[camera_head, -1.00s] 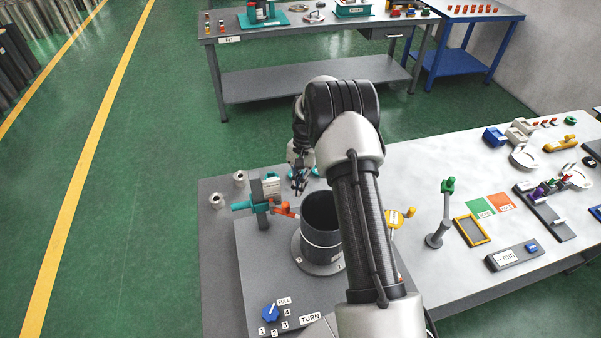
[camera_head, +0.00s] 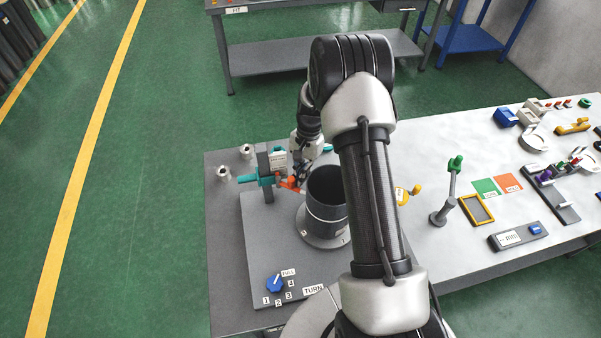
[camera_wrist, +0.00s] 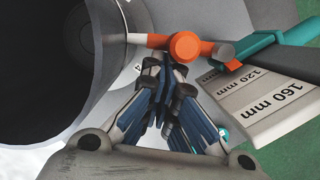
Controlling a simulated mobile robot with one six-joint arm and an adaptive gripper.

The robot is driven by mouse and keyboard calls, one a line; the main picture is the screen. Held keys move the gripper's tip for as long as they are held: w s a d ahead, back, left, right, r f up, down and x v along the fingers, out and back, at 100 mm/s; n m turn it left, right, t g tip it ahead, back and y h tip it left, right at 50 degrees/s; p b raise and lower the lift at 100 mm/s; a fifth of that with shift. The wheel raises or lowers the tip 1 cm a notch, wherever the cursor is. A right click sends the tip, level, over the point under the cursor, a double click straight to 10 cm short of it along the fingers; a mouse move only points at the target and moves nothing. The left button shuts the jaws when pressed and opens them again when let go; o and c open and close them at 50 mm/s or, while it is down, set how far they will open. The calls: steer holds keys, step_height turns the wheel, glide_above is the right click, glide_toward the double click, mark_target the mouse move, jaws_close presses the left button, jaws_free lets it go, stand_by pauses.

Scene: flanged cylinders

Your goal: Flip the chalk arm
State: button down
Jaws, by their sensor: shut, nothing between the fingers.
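The chalk arm (camera_wrist: 186,46) is an orange piece with a round end and a pale, chalk-like tip pointing left toward the dark cylinder's rim (camera_wrist: 112,45). In the head view the orange arm (camera_head: 290,183) sits between a teal-and-grey stand (camera_head: 265,180) and the dark flanged cylinder (camera_head: 327,205). My gripper (camera_wrist: 165,66) is shut and empty, its fingertips just below the orange round end in the wrist view. Whether they touch it I cannot tell. In the head view my gripper (camera_head: 301,174) is small and partly merges with the arm.
A label plate reading 120 mm and 160 mm (camera_wrist: 260,98) lies right of my fingers, by a teal bar (camera_wrist: 270,45). A blue knob (camera_head: 274,283) is at the front of the plate. A green-topped lever (camera_head: 454,165) and yellow frame (camera_head: 477,209) stand on the right.

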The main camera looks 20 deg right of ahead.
step_height(320, 180, up, 12)
steer(key=d+m, duration=0.1)
steer(key=shift+s+d+f, duration=0.15)
steer(key=shift+s+d, duration=0.05)
steer(key=shift+d, duration=0.15)
stand_by(0.5)
